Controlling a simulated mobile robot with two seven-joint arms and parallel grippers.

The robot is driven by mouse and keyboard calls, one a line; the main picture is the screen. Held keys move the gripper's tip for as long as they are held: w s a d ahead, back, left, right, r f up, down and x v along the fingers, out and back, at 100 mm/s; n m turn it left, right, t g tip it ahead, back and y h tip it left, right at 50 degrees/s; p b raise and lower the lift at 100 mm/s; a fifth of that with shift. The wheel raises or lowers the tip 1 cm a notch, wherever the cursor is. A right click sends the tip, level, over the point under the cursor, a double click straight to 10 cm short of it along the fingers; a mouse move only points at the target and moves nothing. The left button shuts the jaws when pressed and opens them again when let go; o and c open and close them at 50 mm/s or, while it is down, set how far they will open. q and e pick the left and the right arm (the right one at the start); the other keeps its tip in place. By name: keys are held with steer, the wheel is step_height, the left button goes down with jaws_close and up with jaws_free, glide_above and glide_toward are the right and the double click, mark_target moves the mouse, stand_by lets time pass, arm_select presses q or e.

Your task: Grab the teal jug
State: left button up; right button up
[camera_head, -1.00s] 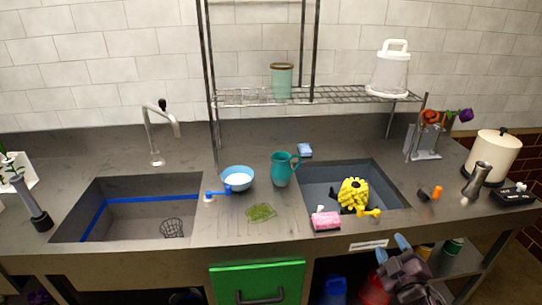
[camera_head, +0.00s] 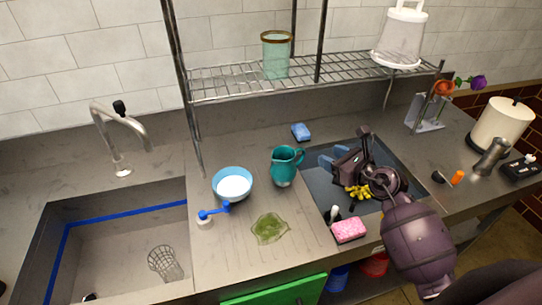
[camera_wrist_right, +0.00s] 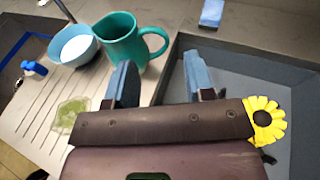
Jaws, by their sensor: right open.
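The teal jug (camera_head: 284,167) stands upright on the counter between the two sinks, its handle toward the right. It also shows in the right wrist view (camera_wrist_right: 119,42), just beyond my fingers. My right gripper (camera_head: 330,158) is over the right sink, to the right of the jug, its blue fingers pointing left toward it. In the wrist view the right gripper (camera_wrist_right: 160,80) is open, with nothing between its fingers. The fingers are apart from the jug or only overlap it in view; contact cannot be told. My left gripper is not in view.
A blue bowl (camera_head: 232,183) with white contents stands left of the jug. A green mesh piece (camera_head: 269,228), pink sponge (camera_head: 348,230) and blue sponge (camera_head: 301,132) lie nearby. Yellow flowers (camera_head: 359,192) are in the right sink. A wire shelf (camera_head: 235,83) hangs above the counter.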

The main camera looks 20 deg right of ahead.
mark_target(304, 152)
arm_select(q)
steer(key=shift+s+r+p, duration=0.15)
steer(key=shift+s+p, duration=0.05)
steer(key=shift+p, duration=0.1)
arm_select(e)
steer(key=w+a+f+n+g, duration=0.1)
steer(key=w+a+f+n, duration=0.1)
steer(key=w+f, duration=0.3)
steer(key=w, duration=0.4)
steer(key=shift+a+f+n, duration=0.35)
steer(key=shift+f+n, duration=0.05)
steer(key=shift+w, duration=0.1)
steer(key=shift+c, duration=0.3)
steer(key=shift+r, duration=0.1)
jaws_close()
